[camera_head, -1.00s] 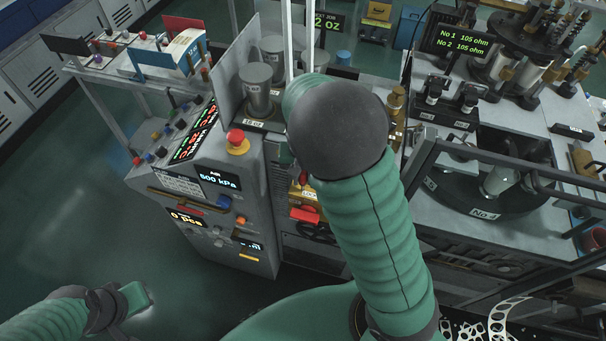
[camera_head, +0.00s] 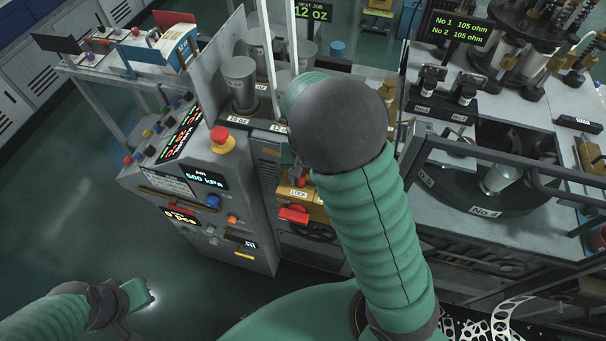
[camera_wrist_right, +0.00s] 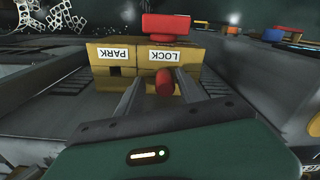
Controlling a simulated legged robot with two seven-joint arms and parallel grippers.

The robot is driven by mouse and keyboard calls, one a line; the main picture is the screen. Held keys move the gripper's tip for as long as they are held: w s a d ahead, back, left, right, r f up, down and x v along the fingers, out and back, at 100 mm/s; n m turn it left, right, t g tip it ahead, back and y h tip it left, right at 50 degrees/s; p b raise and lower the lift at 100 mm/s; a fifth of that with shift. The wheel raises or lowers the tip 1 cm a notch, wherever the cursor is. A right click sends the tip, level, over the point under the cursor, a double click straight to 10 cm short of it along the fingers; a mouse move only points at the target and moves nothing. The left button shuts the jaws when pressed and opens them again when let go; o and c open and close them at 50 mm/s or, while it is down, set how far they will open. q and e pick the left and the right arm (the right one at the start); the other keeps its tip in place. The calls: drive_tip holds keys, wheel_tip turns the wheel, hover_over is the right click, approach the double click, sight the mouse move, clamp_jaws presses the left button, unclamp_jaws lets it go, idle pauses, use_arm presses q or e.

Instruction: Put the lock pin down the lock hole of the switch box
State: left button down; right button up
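The switch box (camera_wrist_right: 100,56) is a yellow block with PARK and LOCK labels, upside down in the right wrist view. Its LOCK side (camera_head: 316,212) shows in the head view, partly behind my right arm. The red lock pin (camera_wrist_right: 164,82) stands on the LOCK side; its lower end and the lock hole are hidden. A dark, empty hole shows on the PARK side. My right gripper (camera_wrist_right: 162,76) has its fingers apart on either side of the pin, with gaps visible. My left gripper (camera_head: 150,293) is low at the left, away from the box; its fingers are unclear.
A control panel with a red stop button (camera_head: 222,136) stands left of the box. Metal cups (camera_head: 240,82) and upright rails are behind it. The floor at left is clear.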

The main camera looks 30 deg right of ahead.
drive_tip(key=shift+d, duration=0.1)
drive_tip(key=shift+w+a+r, duration=0.15)
drive_tip(key=shift+a, duration=0.3)
drive_tip(key=r, duration=0.4)
drive_tip(key=shift+w+a+r, duration=0.1)
drive_tip(key=shift+a+r, duration=0.15)
drive_tip(key=shift+r, duration=0.15)
use_arm(q)
drive_tip(key=shift+a+f+b, duration=0.4)
drive_tip(key=shift+f+b, duration=0.35)
drive_tip(key=shift+f, duration=0.1)
use_arm(e)
wheel_tip(320, 180, up, 12)
drive_tip(key=shift+s+d+f, duration=0.15)
drive_tip(key=shift+s+d, duration=0.1)
drive_tip(key=shift+s, duration=0.05)
use_arm(q)
drive_tip(key=shift+d, duration=0.2)
use_arm(e)
drive_tip(key=shift+d, duration=0.2)
